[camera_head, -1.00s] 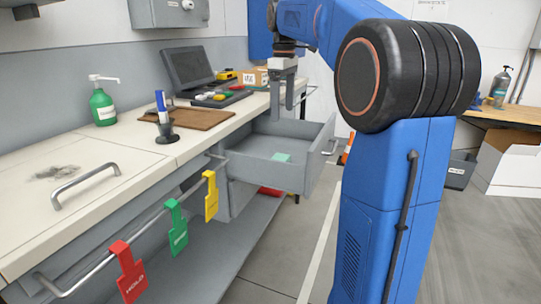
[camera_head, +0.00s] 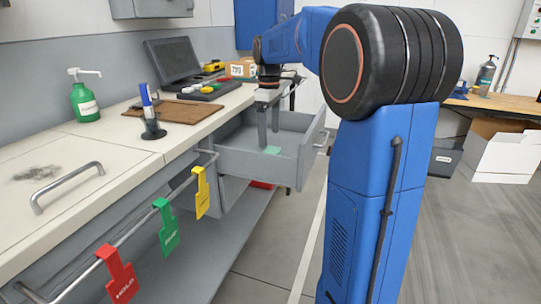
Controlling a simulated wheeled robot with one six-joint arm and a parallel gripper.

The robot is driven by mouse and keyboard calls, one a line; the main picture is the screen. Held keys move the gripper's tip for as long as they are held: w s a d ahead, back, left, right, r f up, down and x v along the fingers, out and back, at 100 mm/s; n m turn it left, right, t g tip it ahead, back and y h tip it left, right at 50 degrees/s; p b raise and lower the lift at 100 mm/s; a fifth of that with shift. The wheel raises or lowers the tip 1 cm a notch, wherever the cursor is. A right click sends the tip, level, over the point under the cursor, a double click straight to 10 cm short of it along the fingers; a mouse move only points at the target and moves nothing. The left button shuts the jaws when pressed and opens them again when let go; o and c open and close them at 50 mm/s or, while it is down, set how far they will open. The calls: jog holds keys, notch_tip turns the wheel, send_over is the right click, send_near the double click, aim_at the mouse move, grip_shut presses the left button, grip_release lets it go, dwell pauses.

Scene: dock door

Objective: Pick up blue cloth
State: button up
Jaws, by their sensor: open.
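No plainly blue cloth shows. A small pale teal-green flat piece (camera_head: 272,150), perhaps the cloth, lies on the floor of the open grey drawer (camera_head: 247,180). My gripper (camera_head: 269,138) points down into the drawer, its two fingers apart with nothing seen between them. The fingertips are just above or beside the teal piece; I cannot tell whether they touch it.
The drawer's walls surround my gripper. Red, green and yellow (camera_head: 201,192) tags hang on the front rail. The floor at right is open.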

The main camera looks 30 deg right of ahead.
aim_at(271, 151)
jog(key=shift+s+f, duration=0.15)
jog(key=shift+f, duration=1.25)
jog(key=shift+s+f, duration=0.15)
jog(key=shift+f, duration=1.2)
jog(key=c, duration=1.2)
notch_tip(271, 151, up, 18)
jog(key=shift+s+r, duration=0.1)
